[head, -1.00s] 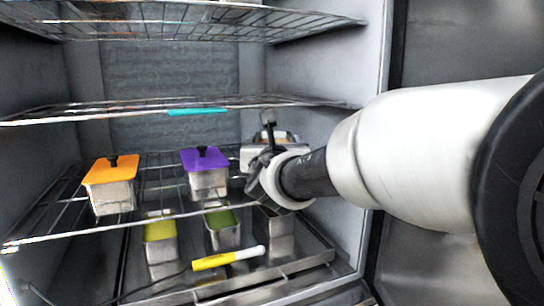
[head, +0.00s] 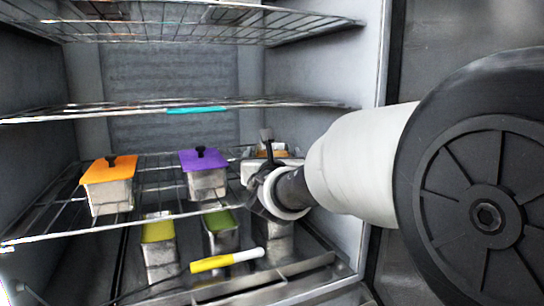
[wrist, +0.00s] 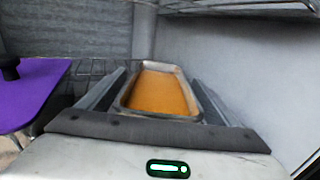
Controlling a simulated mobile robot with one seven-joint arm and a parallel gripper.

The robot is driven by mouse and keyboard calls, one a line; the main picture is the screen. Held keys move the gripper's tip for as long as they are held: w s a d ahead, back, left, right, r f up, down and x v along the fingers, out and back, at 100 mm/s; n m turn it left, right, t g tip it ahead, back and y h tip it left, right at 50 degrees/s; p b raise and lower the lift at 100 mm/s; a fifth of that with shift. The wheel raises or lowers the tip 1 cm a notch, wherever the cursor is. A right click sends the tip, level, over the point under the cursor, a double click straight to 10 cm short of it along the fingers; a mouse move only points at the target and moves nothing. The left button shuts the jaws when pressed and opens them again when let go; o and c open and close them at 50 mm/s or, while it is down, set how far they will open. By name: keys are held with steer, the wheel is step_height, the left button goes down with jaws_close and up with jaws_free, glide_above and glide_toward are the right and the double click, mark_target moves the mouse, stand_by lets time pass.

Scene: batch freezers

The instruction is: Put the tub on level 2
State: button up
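The tub (wrist: 126,101) is an open metal pan with a smooth orange filling. In the wrist view it sits between the two fingers of my gripper (wrist: 160,85), which lie close along its left and right sides. In the head view my gripper (head: 272,163) is at the right side of the cabinet, at about the height of the wire shelf (head: 62,218) with the lidded tubs. Only a strip of the held tub's orange top (head: 278,153) shows behind my white hand. Whether its base touches the shelf is hidden.
An orange-lidded tub (head: 109,190) and a purple-lidded tub (head: 206,180) stand on that shelf, left of my gripper. Yellow (head: 159,235) and green (head: 221,222) tubs stand below. A shelf with a teal tag (head: 196,110) is above. The right wall (head: 330,160) is close.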

steer(key=shift+o, duration=0.7)
steer(key=shift+s+r, duration=0.15)
steer(key=s+p, duration=0.1)
steer(key=s, duration=1)
steer(key=shift+s, duration=0.4)
steer(key=shift+d, duration=0.1)
